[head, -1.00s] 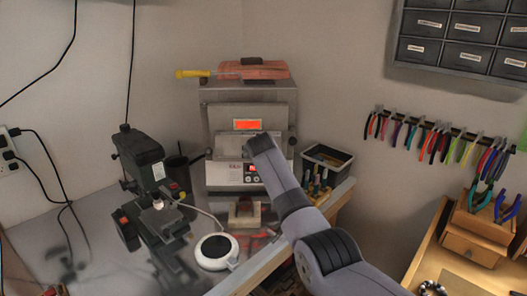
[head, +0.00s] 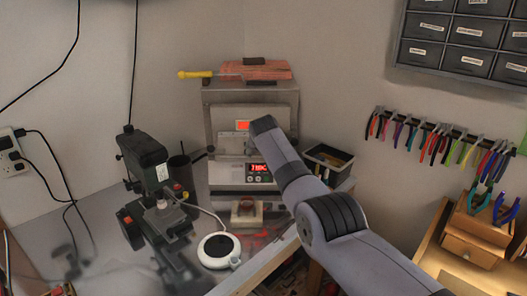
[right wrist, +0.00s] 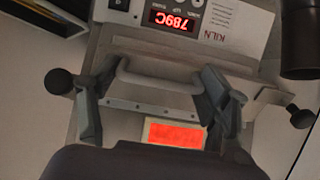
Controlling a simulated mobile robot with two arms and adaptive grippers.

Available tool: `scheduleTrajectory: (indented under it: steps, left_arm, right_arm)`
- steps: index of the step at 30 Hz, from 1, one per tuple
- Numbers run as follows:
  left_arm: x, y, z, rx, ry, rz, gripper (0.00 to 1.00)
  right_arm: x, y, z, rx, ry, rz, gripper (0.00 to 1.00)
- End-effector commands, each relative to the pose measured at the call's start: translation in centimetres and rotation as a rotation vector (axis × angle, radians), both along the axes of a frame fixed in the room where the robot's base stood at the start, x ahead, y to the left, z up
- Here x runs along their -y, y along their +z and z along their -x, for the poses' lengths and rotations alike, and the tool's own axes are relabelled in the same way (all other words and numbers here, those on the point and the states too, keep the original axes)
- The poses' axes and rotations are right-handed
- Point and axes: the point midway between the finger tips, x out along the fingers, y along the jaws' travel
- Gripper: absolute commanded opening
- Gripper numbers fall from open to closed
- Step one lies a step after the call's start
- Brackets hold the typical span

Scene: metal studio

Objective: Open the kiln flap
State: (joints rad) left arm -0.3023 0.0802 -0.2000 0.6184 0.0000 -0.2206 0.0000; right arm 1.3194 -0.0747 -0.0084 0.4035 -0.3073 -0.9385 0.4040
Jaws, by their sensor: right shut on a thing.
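The kiln (head: 221,88) is a grey box at the back of the bench, with a lit red display. Its front flap (head: 229,142) is a pale panel with a glowing orange window (head: 242,125). The right wrist view shows the kiln upside down, with the pale flap handle (right wrist: 158,80) and the window (right wrist: 175,134) below it. In the head view my right arm hides the fingertips and part of the flap. How far the flap stands open is unclear. My left gripper is out of view.
A red brick-like slab (head: 265,70) and a yellow-handled tool (head: 195,74) lie on the kiln. A dark bin (head: 327,160) is close on the kiln's right. Pliers (head: 430,142) hang on the right wall.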

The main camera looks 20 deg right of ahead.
Motion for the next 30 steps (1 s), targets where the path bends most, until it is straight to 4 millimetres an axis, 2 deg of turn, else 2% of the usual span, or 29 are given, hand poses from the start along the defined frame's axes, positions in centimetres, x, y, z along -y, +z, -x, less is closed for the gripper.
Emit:
scheduleTrajectory:
  steps: [1,2,6,30]
  left_arm:
    - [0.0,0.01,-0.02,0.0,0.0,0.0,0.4]
    - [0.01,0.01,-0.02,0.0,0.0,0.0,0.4]
    - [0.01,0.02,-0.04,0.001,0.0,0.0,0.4]
    - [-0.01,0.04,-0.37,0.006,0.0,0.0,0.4]
  right_arm:
    - [0.32,0.38,-0.1,0.007,-0.002,0.009,0.21]
    - [0.32,0.38,-0.1,0.007,-0.001,0.01,0.73]
    - [0.3,0.4,-0.11,0.007,-0.002,0.008,0.82]
    - [-0.32,1.08,0.2,0.014,0.002,0.0,0.83]
